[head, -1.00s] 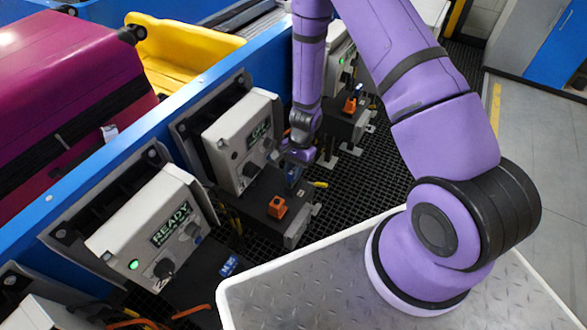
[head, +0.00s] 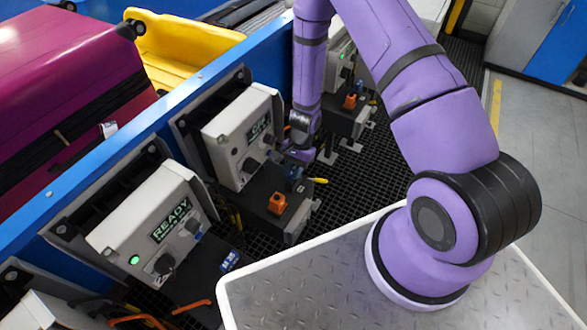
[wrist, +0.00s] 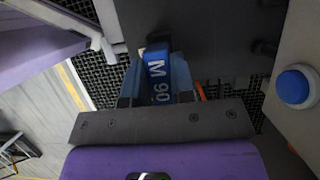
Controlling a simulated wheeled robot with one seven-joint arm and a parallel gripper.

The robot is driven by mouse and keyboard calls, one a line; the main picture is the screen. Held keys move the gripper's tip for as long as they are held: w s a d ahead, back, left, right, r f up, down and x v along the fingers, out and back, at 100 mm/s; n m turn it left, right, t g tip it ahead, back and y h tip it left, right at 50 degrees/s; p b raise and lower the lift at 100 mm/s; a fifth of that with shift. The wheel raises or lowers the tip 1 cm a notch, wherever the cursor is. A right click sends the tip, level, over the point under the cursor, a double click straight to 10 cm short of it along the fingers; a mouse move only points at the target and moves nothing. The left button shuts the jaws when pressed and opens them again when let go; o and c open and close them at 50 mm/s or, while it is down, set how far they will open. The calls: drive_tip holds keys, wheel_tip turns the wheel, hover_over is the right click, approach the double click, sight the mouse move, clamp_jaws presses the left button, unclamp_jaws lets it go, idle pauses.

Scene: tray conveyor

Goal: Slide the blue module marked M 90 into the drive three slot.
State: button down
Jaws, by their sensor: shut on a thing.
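The blue module marked M 90 (wrist: 157,72) is held in my gripper (wrist: 156,88); its white lettering reads sideways in the wrist view. My gripper is shut on it. In the head view my gripper (head: 297,157) is low beside the middle control box, over the far end of a dark unit (head: 255,203) with an orange block (head: 277,203) on top. In the wrist view the module's far end lies at a dark surface (wrist: 205,35). I cannot tell whether it is inside a slot. The slot opening and any drive number are not readable.
The middle control box (head: 228,140) stands close to my gripper; its round blue knob (wrist: 295,87) shows in the wrist view. A box reading READY (head: 145,225) with a green light is nearer. Another blue module (head: 230,260) lies below it. Black grating (head: 365,180) is open to the right.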

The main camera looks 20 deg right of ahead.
drive_tip(key=shift+f, duration=0.55)
drive_tip(key=c, duration=0.9)
unclamp_jaws()
drive_tip(key=v, duration=1)
drive_tip(key=shift+d+r, duration=0.1)
drive_tip(key=shift+r, duration=0.25)
drive_tip(key=shift+r, duration=0.1)
drive_tip(key=s+r+n+t, duration=0.2)
drive_tip(key=r+n, duration=0.1)
drive_tip(key=r, duration=1.2)
drive_tip(key=s+r+n+t, duration=0.2)
drive_tip(key=r+n, duration=0.1)
drive_tip(key=r, duration=1.2)
drive_tip(key=s+d+r+n+t+h, duration=0.1)
drive_tip(key=s+r, duration=0.4)
drive_tip(key=s, duration=0.1)
drive_tip(key=s+d+r+n+t+h, duration=0.1)
drive_tip(key=s+r+n, duration=0.1)
drive_tip(key=s+r, duration=0.3)
drive_tip(key=s+d+r+n+t+h, duration=0.1)
drive_tip(key=s+r+t, duration=0.1)
drive_tip(key=s+r, duration=0.3)
drive_tip(key=shift+s+d+r+n+h, duration=0.15)
drive_tip(key=shift+s+r+n+h, duration=0.05)
drive_tip(key=shift+s, duration=0.65)
drive_tip(key=shift+s+d+r+n+h, duration=0.15)
drive_tip(key=shift+s+r+n+h, duration=0.05)
drive_tip(key=shift+s, duration=0.7)
